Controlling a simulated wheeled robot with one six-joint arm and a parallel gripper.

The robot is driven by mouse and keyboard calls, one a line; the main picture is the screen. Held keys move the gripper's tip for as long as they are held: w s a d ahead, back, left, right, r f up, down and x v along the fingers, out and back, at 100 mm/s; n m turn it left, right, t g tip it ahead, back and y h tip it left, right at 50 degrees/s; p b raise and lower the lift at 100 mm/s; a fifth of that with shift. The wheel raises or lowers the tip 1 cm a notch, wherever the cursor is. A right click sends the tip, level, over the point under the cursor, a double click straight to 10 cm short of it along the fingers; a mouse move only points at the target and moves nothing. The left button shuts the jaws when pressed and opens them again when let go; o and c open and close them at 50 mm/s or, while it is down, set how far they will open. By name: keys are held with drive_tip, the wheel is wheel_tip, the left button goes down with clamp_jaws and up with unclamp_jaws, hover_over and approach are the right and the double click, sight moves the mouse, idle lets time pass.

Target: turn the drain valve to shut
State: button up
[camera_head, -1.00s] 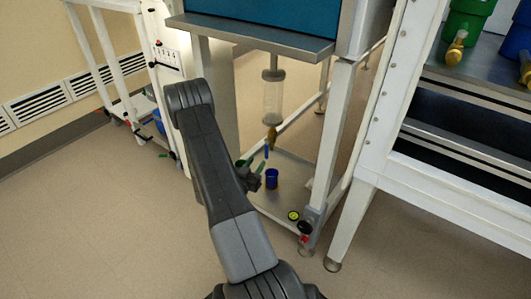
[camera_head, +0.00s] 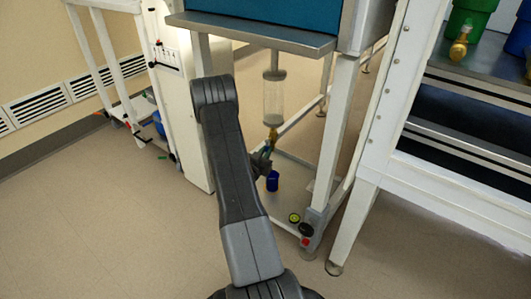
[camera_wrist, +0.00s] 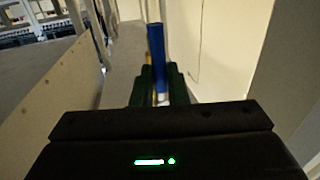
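The drain valve (camera_head: 272,135) is a brass fitting under a clear cylinder in the head view. Its blue lever (camera_wrist: 157,45) stands nearly upright in the wrist view, leaning slightly, with a metallic part at its lower end. My gripper (camera_head: 265,158) is just below and beside the brass fitting in the head view. In the wrist view my gripper's green fingers (camera_wrist: 161,80) stand apart, one on each side of the lever's lower part. Whether they touch the lever is unclear. In the head view, my gripper and arm partly hide the valve's lower part.
The clear cylinder (camera_head: 273,98) hangs under the glovebox shelf (camera_head: 250,33). White frame legs (camera_head: 335,140) rise to the right. A white cabinet (camera_head: 178,100) stands to the left. The floor at left is open.

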clamp_jaws()
drive_tip(key=shift+w+a+r+m+h+b, duration=0.35)
drive_tip(key=shift+a+r+m+h, duration=0.3)
drive_tip(key=shift+m, duration=2.7)
drive_tip(key=shift+w+a+r+m+h+b, duration=0.3)
drive_tip(key=shift+w+a+r+m+h, duration=0.35)
drive_tip(key=shift+m, duration=2.65)
drive_tip(key=shift+w+a+r+m+h+b, duration=0.3)
drive_tip(key=shift+a+r+m+h, duration=0.4)
drive_tip(key=shift+m, duration=2.65)
drive_tip(key=shift+d+f, duration=0.1)
drive_tip(key=shift+d, duration=0.1)
drive_tip(key=o, duration=0.6)
unclamp_jaws()
drive_tip(key=shift+o, duration=0.2)
